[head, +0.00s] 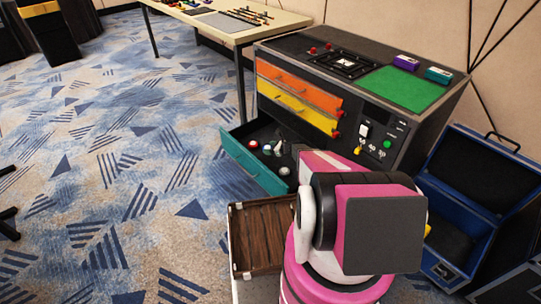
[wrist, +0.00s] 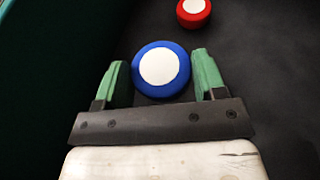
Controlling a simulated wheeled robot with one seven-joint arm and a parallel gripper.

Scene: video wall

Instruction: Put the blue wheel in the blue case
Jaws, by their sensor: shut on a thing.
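The blue wheel (wrist: 161,70), with a white round centre, sits between the two green fingers of my gripper (wrist: 160,66) in the wrist view. My gripper is shut on it, over the dark floor of the open teal drawer (head: 252,165). In the head view my arm hides much of the gripper and I cannot make out the blue wheel there. The blue case (head: 468,160) stands open on the right, with a dark inside and its lid raised.
A red wheel (wrist: 194,12) lies farther off in the drawer. The console (head: 410,105) has an orange drawer (head: 298,85) and a yellow drawer (head: 295,107) above the teal one. A brown wooden box (head: 257,235) stands beside my arm.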

